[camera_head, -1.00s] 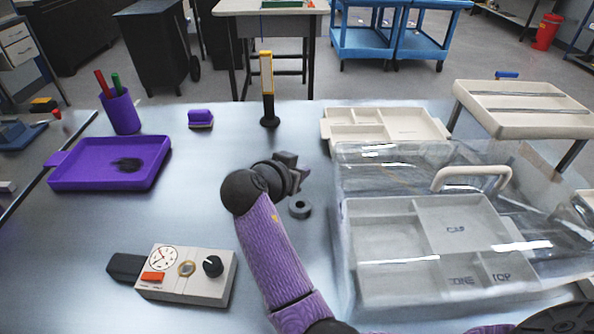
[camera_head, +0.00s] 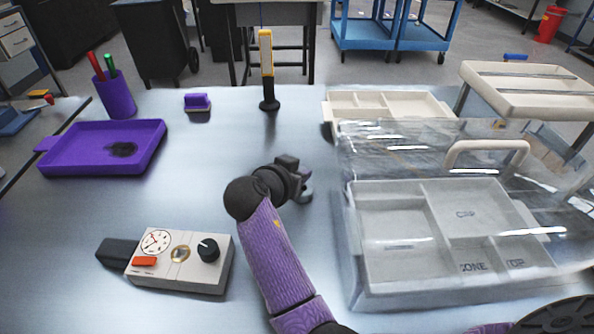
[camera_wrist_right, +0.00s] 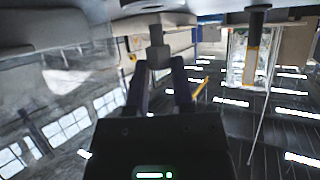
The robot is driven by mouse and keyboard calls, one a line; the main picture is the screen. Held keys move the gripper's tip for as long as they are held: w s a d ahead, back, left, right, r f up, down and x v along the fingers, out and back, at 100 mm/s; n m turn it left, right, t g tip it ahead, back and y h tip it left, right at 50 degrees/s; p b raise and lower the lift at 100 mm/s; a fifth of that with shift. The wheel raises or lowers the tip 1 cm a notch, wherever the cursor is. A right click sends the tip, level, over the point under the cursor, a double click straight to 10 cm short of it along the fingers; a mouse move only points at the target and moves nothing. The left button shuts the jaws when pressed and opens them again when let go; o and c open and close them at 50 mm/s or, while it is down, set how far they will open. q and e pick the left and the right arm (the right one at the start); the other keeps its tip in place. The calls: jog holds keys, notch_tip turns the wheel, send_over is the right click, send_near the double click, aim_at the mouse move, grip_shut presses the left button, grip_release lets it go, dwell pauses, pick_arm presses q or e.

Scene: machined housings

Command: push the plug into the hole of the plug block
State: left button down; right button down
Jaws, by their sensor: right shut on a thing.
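My right gripper (camera_head: 290,168) is over the middle of the table in the head view. In the right wrist view its fingers (camera_wrist_right: 160,72) are shut on a small grey block-like piece (camera_wrist_right: 156,50). I cannot tell for certain that this piece is the plug. My left gripper is not in view.
A clear-lidded case (camera_head: 342,245) with a tray stands right of my arm. A gauge box (camera_head: 178,278) lies at front left. A purple tray (camera_head: 60,160), a purple cup (camera_head: 113,98) and a yellow upright device (camera_head: 266,55) stand farther back. The table's left middle is clear.

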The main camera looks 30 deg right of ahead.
dwell(0.3)
dwell(0.5)
dwell(0.4)
jog(key=shift+f, duration=0.15)
jog(key=shift+f, duration=0.35)
jog(key=shift+f+b, duration=0.2)
jog(key=shift+b, duration=0.2)
jog(key=shift+r, duration=0.1)
jog(key=shift+r+p, duration=0.35)
jog(key=shift+p, duration=0.05)
